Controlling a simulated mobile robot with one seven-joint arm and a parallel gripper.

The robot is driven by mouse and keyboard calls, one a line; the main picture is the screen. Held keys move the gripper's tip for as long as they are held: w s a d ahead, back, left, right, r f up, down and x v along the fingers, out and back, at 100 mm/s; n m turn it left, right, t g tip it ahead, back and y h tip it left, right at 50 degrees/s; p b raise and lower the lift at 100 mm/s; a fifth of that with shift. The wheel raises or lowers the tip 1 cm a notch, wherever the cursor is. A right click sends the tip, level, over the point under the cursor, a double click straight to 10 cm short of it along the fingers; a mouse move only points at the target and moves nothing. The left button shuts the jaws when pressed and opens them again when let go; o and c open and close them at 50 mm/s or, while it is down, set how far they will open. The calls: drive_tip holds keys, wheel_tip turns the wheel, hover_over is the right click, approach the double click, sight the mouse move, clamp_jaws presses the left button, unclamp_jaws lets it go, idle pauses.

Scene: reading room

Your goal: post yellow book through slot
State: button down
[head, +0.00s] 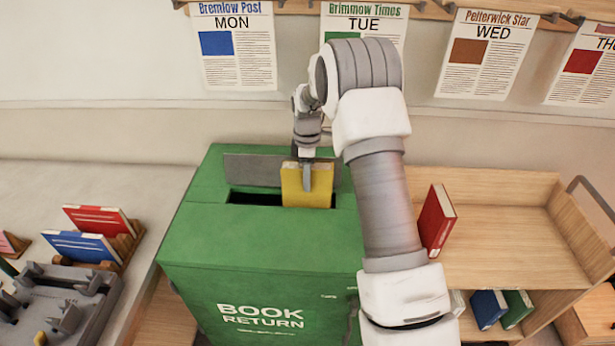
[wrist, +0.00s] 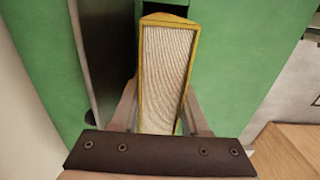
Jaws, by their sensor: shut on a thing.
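The yellow book (head: 307,187) is upright over the right part of the slot (head: 256,198) in the top of the green book return box (head: 262,255). My gripper (head: 307,175) is shut on the book from above. In the wrist view the book (wrist: 165,75) shows its page edges, with a finger of my gripper (wrist: 162,115) on each side. Dark slot shows just beyond the book's far end. The grey flap (head: 254,170) stands raised behind the slot. I cannot tell how far the book's lower edge is inside the slot.
A wooden cart (head: 510,245) stands right of the box, with a leaning red book (head: 437,220) on top. Red and blue books (head: 80,246) and a grey tray (head: 65,300) lie at left. Newspapers (head: 233,45) hang on the wall behind.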

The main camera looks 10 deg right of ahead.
drive_tip(key=shift+c, duration=1.7)
unclamp_jaws()
wheel_tip(320, 180, up, 18)
drive_tip(key=shift+f+b, duration=0.25)
drive_tip(key=shift+b, duration=0.05)
